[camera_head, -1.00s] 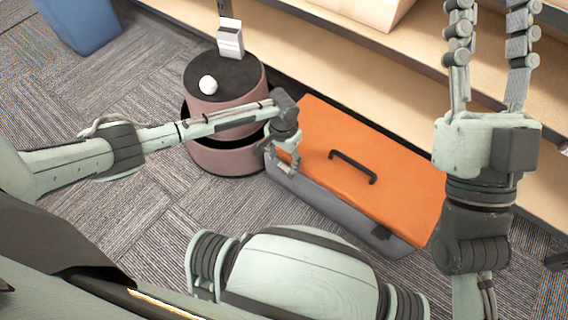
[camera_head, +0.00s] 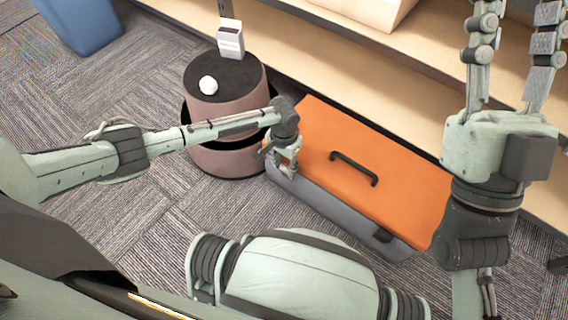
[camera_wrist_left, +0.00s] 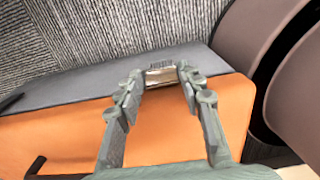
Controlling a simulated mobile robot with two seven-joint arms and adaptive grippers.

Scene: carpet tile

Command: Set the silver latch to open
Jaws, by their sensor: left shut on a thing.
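The toolbox has an orange lid (camera_head: 400,170) with a black handle and a grey body (camera_head: 330,208); it sits on the carpet. The silver latch (camera_wrist_left: 160,76) is on the front of the box near its left end, seen in the wrist view between my left fingertips. My left gripper (camera_head: 283,166) is at that front left edge, shut on the latch. Its fingers (camera_wrist_left: 158,80) reach over the lid in the wrist view and partly cover the latch's sides. In the head view the gripper hides the latch. My right gripper (camera_head: 512,65) is raised at the right, open and empty.
A dark front clasp (camera_head: 382,235) is near the box's right end. A round brown stool (camera_head: 235,97) with a white ball (camera_head: 208,85) and a small box (camera_head: 231,39) stands close behind my left forearm. Wooden shelves (camera_head: 350,75) run behind. A blue bin (camera_head: 85,22) is far left.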

